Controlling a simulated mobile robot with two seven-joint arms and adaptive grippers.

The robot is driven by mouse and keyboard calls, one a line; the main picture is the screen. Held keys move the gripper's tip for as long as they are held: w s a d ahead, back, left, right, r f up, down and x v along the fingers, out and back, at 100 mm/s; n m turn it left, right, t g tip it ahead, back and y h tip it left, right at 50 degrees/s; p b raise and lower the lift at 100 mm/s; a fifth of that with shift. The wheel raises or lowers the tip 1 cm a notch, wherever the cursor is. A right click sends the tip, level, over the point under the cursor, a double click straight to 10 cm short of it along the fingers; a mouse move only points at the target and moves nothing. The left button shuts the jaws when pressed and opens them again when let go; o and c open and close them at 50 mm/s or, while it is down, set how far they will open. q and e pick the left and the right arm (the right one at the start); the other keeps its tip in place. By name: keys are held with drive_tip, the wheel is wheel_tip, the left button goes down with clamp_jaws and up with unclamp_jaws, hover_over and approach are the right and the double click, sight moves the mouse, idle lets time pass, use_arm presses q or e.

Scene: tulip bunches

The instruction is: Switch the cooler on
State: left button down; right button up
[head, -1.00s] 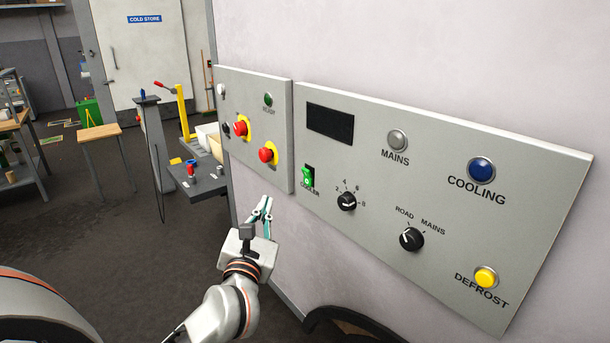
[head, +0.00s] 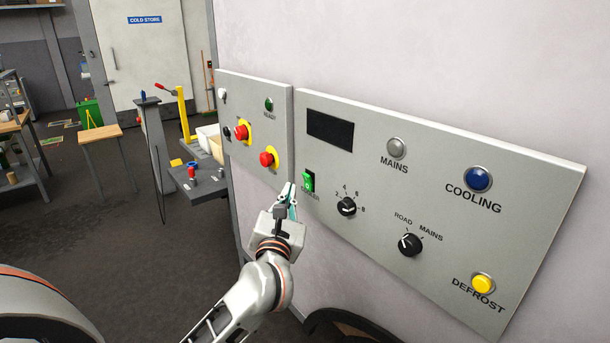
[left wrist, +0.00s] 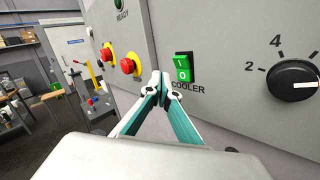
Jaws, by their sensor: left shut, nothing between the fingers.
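The cooler switch is a green rocker (head: 308,182) in a black frame at the lower left of the large grey panel (head: 440,152). In the left wrist view the rocker (left wrist: 183,68) is marked 1 above and 0 below, with the label COOLER under it. My left gripper (head: 291,187) is shut and empty, its fingertips just left of and slightly below the rocker in the head view. In the left wrist view the closed fingertips (left wrist: 160,76) are left of the switch; I cannot tell whether they touch the panel. My right gripper is not in view.
The large panel also has a dark display (head: 330,130), a numbered knob (head: 346,206), a ROAD/MAINS selector (head: 410,244), a blue COOLING lamp (head: 479,179) and a yellow DEFROST button (head: 483,284). A smaller panel (head: 254,110) with red buttons (head: 267,159) adjoins on the left.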

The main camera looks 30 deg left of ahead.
sight(302, 171)
use_arm(q)
drive_tip(key=shift+w+d+r, duration=0.2)
drive_tip(key=shift+w, duration=0.25)
drive_tip(key=shift+w+d+r, duration=0.15)
drive_tip(key=shift+w, duration=0.25)
idle(0.9)
drive_tip(key=shift+w+d+r+p, duration=0.1)
drive_tip(key=shift+w+r+p, duration=0.1)
drive_tip(key=shift+w+p, duration=0.2)
drive_tip(key=shift+w+d+r, duration=0.1)
drive_tip(key=shift+w+d, duration=0.05)
drive_tip(key=shift+w, duration=0.15)
idle(0.8)
drive_tip(key=shift+s, duration=0.1)
drive_tip(key=shift+s+a+f, duration=0.3)
drive_tip(key=shift+s, duration=0.35)
